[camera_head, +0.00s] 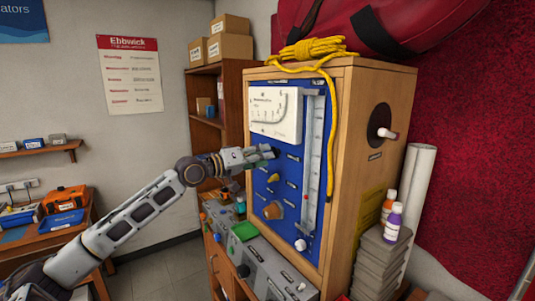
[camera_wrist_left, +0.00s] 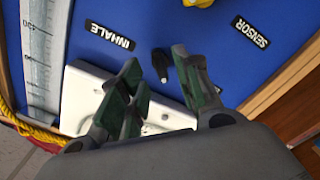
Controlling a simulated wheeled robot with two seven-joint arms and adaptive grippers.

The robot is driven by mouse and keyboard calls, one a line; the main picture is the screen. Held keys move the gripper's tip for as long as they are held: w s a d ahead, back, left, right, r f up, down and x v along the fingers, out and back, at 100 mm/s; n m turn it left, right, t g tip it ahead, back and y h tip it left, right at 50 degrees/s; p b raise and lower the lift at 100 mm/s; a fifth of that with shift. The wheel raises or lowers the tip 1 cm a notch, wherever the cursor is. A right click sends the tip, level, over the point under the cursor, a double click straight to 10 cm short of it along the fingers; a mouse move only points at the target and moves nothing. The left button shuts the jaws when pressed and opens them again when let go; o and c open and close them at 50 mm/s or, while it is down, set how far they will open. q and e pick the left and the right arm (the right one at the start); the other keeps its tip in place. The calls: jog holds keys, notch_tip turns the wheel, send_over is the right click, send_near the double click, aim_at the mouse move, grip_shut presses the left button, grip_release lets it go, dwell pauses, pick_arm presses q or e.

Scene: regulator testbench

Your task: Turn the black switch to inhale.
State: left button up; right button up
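The black switch (camera_wrist_left: 160,63) is on the blue panel (camera_head: 316,195) of the wooden cabinet. In the left wrist view its pale-marked end points down, toward neither label. My left gripper (camera_wrist_left: 157,66) is open, with green-padded fingers on either side of the switch; contact cannot be told. In the head view my left gripper (camera_head: 266,153) is at the panel's left part and hides the switch. My right gripper is not in view.
A white chart plate (camera_head: 275,113) is above my left gripper. A yellow knob (camera_head: 273,178) and an orange-brown knob (camera_head: 273,210) are below it. A vertical scale (camera_head: 312,150) and yellow rope (camera_head: 331,130) are to its right. A low bench with a green-topped box (camera_head: 244,231) stands beneath.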

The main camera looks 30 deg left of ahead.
aim_at(274, 152)
pick_arm(q)
jog(key=shift+p+x, duration=0.6)
jog(key=shift+x, duration=0.6)
grip_shut()
